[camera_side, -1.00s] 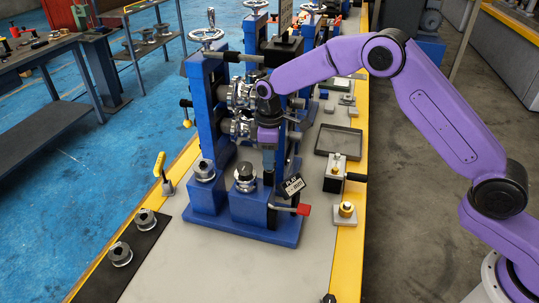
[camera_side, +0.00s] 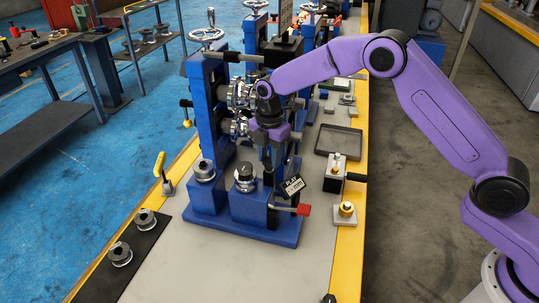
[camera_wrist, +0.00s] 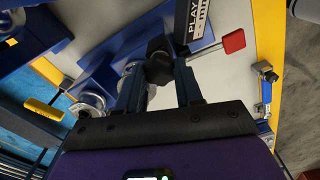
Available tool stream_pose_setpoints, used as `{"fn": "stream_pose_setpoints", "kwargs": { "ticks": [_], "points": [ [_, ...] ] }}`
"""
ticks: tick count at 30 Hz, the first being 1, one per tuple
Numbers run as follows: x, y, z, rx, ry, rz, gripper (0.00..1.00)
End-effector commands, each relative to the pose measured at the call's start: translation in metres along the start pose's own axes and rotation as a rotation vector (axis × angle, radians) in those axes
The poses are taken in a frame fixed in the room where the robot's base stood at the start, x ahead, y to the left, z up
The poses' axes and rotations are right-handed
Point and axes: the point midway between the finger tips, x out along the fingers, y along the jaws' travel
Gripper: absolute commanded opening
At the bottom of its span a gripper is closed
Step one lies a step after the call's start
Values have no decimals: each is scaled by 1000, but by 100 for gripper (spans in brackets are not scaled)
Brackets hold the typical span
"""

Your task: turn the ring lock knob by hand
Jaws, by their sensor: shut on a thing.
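The ring lock knob, a dark faceted knob (camera_wrist: 158,62), shows in the wrist view between my two fingers. My gripper (camera_wrist: 159,78) is shut on it from both sides. In the side view my gripper (camera_side: 268,172) points down at the blue roll stand (camera_side: 262,229), close behind the PLAY gauge plate (camera_side: 292,186). There the fingers and the stand hide most of the held knob. The gauge plate also shows at the top of the wrist view (camera_wrist: 196,20).
A red-tipped lever (camera_side: 303,209) sticks out to the right below the gauge. Chrome rolls (camera_side: 240,95) stand close to the left of my wrist. A black-topped silver knob (camera_side: 245,174) is on the stand's front. A grey tray (camera_side: 339,141) and a clamp (camera_side: 340,175) lie to the right.

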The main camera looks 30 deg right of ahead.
Motion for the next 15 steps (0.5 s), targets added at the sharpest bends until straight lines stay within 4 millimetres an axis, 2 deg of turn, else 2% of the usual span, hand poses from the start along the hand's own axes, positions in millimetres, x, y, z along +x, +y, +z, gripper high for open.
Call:
{"fn": "stream_pose_setpoints", "kwargs": {
  "ticks": [5, 6, 7, 15],
  "points": [
    [0, 0, 0, 0, 0, 1, 14],
    [0, 0, 0, 0, 0, 1, 45],
    [0, 0, 0, 1, 0, 1, 55],
    [0, 0, 0, 2, 0, 0, 57]
  ]
}}
